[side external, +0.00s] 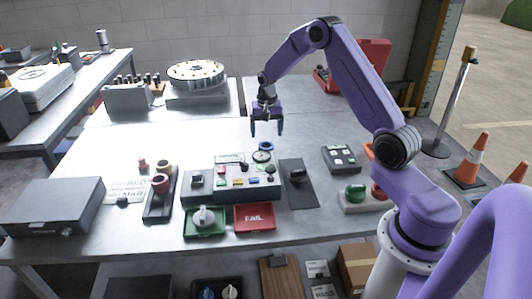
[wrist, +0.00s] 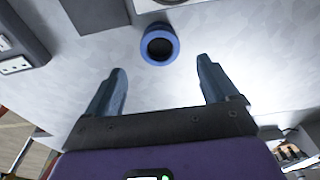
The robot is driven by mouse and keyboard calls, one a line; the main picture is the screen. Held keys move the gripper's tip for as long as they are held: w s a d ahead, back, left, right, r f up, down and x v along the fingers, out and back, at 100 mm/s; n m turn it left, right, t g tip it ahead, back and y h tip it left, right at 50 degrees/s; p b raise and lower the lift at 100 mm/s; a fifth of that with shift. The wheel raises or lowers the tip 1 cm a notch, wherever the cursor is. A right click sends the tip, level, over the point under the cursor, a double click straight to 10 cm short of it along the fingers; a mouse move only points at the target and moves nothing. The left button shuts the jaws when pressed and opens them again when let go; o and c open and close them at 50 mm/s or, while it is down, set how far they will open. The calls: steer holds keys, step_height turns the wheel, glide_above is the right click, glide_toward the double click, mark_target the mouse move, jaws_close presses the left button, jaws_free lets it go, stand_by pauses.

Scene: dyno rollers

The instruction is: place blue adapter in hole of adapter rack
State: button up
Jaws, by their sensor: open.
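The blue adapter (side external: 266,146) is a short ring with a dark bore, standing on the table just behind the grey control box. In the wrist view the blue adapter (wrist: 160,44) lies ahead of the fingertips, centred between them and apart from both. My gripper (side external: 267,131) is open and empty, pointing down above the adapter; its two blue fingers also show in the wrist view (wrist: 162,76). A black rack (side external: 157,211) at the left, which looks like the adapter rack, holds a reddish and a tan adapter. I cannot make out its holes clearly.
The control box (side external: 246,183) with buttons and a gauge stands in front of the adapter. A green tray (side external: 205,222) and a red FAIL tray (side external: 254,217) lie near the front edge. A grey case (side external: 50,205) is far left.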

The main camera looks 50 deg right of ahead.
mark_target(266, 148)
steer(key=shift+w+f, duration=0.1)
steer(key=shift+f, duration=3.4)
steer(key=c, duration=1.2)
